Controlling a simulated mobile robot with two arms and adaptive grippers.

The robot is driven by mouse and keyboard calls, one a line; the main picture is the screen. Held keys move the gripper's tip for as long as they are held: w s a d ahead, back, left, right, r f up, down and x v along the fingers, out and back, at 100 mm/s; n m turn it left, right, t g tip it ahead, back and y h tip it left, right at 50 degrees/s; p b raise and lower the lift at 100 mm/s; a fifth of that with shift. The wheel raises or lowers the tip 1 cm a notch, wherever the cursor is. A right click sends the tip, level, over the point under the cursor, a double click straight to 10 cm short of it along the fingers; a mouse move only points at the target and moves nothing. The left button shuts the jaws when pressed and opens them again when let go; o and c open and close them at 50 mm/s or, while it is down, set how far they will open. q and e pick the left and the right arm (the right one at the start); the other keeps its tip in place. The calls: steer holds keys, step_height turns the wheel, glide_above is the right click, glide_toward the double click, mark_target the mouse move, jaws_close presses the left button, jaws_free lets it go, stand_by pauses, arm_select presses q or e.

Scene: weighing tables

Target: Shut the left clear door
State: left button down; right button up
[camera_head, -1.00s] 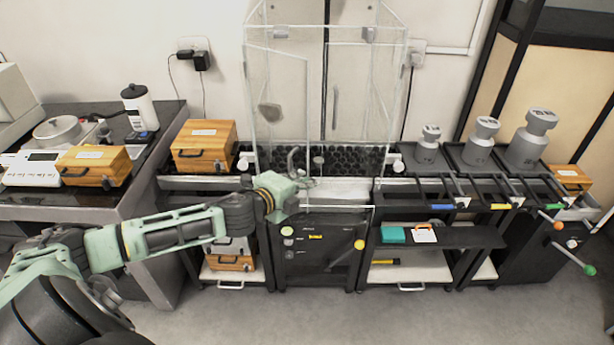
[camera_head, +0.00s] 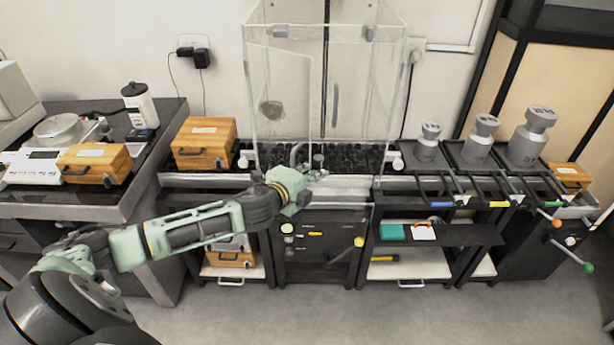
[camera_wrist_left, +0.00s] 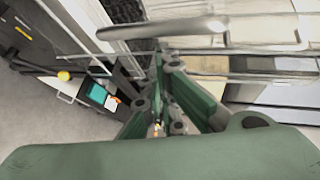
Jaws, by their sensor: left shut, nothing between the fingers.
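The clear enclosure (camera_head: 395,110) stands on the middle table. Its left clear door (camera_head: 290,90) shows as a faint panel whose free edge looks set at an angle to the front, so it seems ajar; how far is hard to tell. A grey blob (camera_head: 271,110) shows on or behind this panel. My left gripper (camera_head: 314,175) is at the enclosure's lower front, shut and empty; contact with the door is unclear. In the left wrist view the gripper's green fingers (camera_wrist_left: 160,115) point away, and a blurred grey bar (camera_wrist_left: 160,28) crosses above them. My right gripper is not in view.
A wooden box (camera_head: 205,145) stands left of the enclosure. Several grey weights (camera_head: 480,140) stand on the right trays. A yellow-knobbed lever (camera_head: 358,242) sticks out below the enclosure. A dark shelf (camera_head: 450,236) juts out at lower right. The floor in front is clear.

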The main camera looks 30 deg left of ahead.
arm_select(q)
steer(key=shift+w+a+n+g+y+b, duration=0.1)
steer(key=shift+w+n+g+y+b, duration=0.2)
steer(key=shift+w+n+y, duration=1)
steer(key=shift+w+a+n+g+y+b, duration=0.25)
steer(key=shift+w+y, duration=0.5)
steer(key=shift+w, duration=1.2)
steer(key=shift+w+n+g+y+b, duration=0.25)
steer(key=shift+w+n+y+b, duration=0.2)
steer(key=shift+w+n+y, duration=0.9)
steer(key=shift+w+m+h, duration=0.25)
steer(key=shift+m+h, duration=0.05)
steer(key=shift+m, duration=0.1)
